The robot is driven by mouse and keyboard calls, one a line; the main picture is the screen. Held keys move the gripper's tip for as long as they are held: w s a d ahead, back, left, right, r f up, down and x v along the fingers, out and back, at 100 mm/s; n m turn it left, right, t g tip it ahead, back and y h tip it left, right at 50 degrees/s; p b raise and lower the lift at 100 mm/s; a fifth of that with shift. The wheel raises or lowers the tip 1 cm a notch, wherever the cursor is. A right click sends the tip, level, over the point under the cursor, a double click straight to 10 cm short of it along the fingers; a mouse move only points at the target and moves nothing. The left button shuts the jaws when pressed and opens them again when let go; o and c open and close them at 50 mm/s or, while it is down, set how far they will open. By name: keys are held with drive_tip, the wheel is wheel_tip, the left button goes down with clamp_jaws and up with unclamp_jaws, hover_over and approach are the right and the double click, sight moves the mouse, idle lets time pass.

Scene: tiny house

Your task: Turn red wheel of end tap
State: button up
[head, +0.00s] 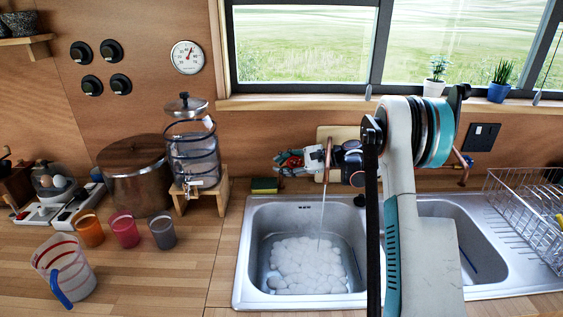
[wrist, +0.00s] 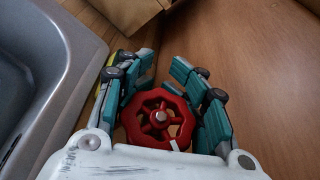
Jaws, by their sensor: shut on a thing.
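The red wheel (wrist: 157,118) of the end tap is an eight-sided handwheel with a pale centre bolt, large in the wrist view. My gripper (wrist: 160,66) has its teal fingers on both sides of the wheel and is shut on it. In the head view my gripper (head: 288,163) reaches left along the wall behind the sink, and a bit of the red wheel (head: 294,161) shows between its fingers. The copper spout (head: 328,158) is partly hidden by my arm. A thin water stream (head: 320,228) falls into the left sink basin (head: 256,240).
White foam or suds (head: 305,264) lie in the left basin. A sponge (head: 264,186) sits at its back left rim. A water dispenser (head: 192,145) on a wooden stand is left of it. A wire dish rack (head: 525,205) stands at the right. The counter's front left holds cups.

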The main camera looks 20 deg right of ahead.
drive_tip(key=shift+s+d+n+g, duration=0.1)
drive_tip(key=shift+n+g, duration=0.2)
drive_tip(key=o, duration=1)
drive_tip(key=shift+d, duration=0.15)
